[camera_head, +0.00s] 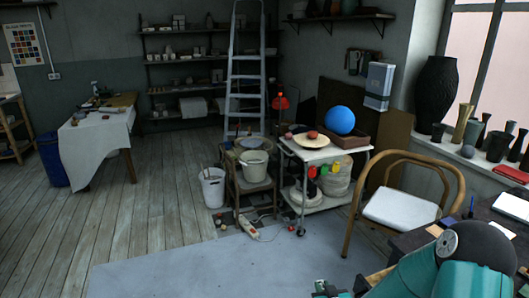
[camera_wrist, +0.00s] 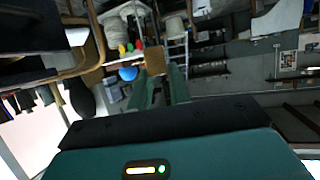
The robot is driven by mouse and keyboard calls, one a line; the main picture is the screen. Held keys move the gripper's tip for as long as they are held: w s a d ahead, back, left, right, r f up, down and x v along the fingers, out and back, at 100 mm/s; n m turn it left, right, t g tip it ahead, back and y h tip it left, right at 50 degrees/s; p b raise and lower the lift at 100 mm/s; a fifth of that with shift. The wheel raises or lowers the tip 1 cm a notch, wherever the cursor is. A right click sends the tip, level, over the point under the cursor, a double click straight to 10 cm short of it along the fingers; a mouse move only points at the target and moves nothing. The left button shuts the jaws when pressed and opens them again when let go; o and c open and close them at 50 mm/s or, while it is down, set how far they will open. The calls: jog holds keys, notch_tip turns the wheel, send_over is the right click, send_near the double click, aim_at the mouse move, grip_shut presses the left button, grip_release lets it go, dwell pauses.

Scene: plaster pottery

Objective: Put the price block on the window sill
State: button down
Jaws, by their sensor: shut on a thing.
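The price block is most likely the tan block (camera_wrist: 155,62) at the fingertips of my gripper (camera_wrist: 160,76) in the wrist view, which is turned over. My gripper is shut on it; its face and any writing cannot be read. In the head view my teal arm fills the lower right corner, and the block cannot be made out for sure. The window sill (camera_head: 447,151) runs along the right wall under the window. A big black vase and several smaller vases stand on it. The block is held in the air, apart from the sill.
A wooden armchair (camera_head: 400,207) with a pale seat stands before the sill. A dark table (camera_head: 455,232) is at the lower right, close to my arm. A white trolley (camera_head: 325,153) carries a blue ball (camera_head: 340,120). The floor at left is open.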

jog(key=s+a+f+m+h, duration=0.1)
jog(key=s+a+f, duration=0.2)
jog(key=f, duration=0.4)
jog(key=shift+s, duration=0.4)
